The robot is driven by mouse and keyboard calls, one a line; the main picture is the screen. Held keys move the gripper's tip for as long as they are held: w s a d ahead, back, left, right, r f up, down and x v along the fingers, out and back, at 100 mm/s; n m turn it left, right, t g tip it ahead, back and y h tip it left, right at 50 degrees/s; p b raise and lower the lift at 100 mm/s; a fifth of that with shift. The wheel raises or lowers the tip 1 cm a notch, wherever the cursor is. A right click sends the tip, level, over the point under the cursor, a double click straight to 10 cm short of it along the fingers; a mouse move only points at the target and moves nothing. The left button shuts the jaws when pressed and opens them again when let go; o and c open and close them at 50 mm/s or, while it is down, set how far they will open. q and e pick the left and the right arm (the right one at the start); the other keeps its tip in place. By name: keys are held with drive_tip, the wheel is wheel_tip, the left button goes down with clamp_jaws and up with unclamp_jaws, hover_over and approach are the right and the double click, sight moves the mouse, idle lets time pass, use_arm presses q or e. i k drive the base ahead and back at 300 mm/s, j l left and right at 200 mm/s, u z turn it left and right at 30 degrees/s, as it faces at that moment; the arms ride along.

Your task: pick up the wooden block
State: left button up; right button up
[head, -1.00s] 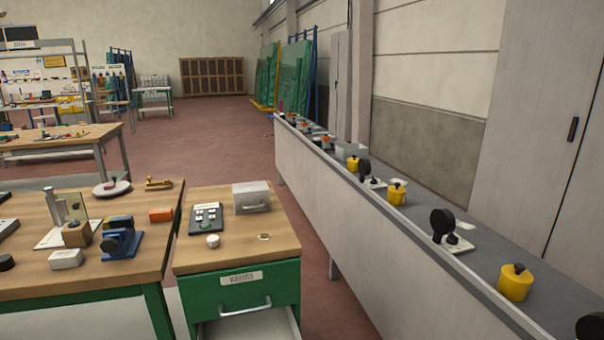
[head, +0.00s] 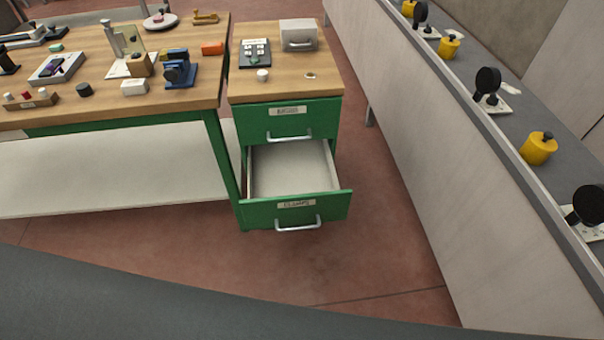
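A small wooden block (head: 139,66) is on the wooden workbench (head: 190,98), beside the blue clamp-like device (head: 179,69). It stands in front of an upright glass piece (head: 128,40) on a white base plate, and I cannot tell whether it touches the plate. Neither of my grippers is in the head view.
A green cabinet (head: 290,120) right of the workbench has its lower drawer (head: 292,170) pulled out and empty. A long grey counter (head: 440,80) runs along the right. Red floor lies between.

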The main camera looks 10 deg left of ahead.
sight(138, 64)
drive_tip(key=u, duration=1.25)
drive_tip(key=i+j+z, duration=0.1)
drive_tip(key=z, duration=0.3)
drive_tip(key=j+z, duration=0.2)
drive_tip(key=z, duration=0.2)
drive_tip(key=i+j+z, duration=0.1)
drive_tip(key=z, duration=0.35)
drive_tip(key=j+z, duration=0.4)
drive_tip(key=j, duration=1.2)
drive_tip(key=k+j+z, duration=0.1)
drive_tip(key=j, duration=0.6)
